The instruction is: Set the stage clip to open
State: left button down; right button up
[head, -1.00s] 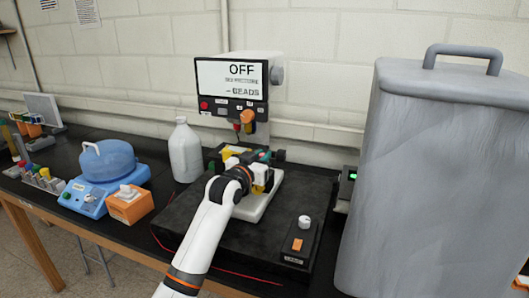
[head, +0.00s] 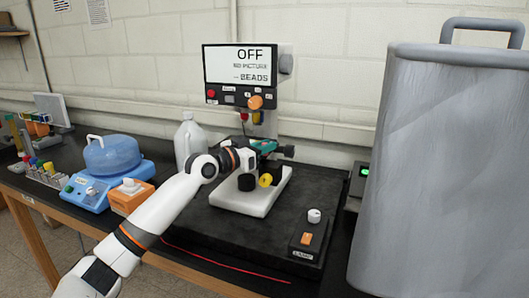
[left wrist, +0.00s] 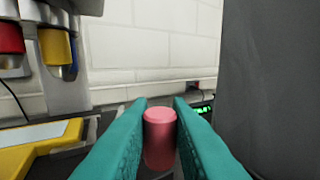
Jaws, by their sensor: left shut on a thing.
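The microscope stands on a dark slab, with a white foot (head: 250,201) and a screen (head: 236,65) reading OFF. My left gripper (head: 268,146) is at its stage, below the head, and hides most of the stage in the head view. In the left wrist view its teal fingers are shut on a pink-red cylindrical knob (left wrist: 160,135), one finger on each side. I cannot tell from these views whether this knob belongs to the stage clip, or how the clip stands. A yellow part of the stage (left wrist: 30,152) shows at lower left there. My right gripper is not in view.
Red (left wrist: 10,38) and yellow (left wrist: 55,47) objectives hang left of the fingers. A large grey covered box (head: 440,170) stands at the right. A white jug (head: 190,138) is behind my left arm. A lamp control box (head: 308,240) sits at the slab's front right.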

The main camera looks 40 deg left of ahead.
pick_arm(q)
jog(key=shift+f, duration=0.3)
jog(key=c, duration=1.4)
grip_release()
jog(key=shift+w, duration=0.1)
jog(key=shift+o, duration=0.2)
jog(key=shift+r, duration=0.1)
jog(key=shift+s+a, duration=0.15)
jog(key=shift+s, duration=0.3)
jog(key=b+v, duration=0.5)
jog(key=v, duration=0.6)
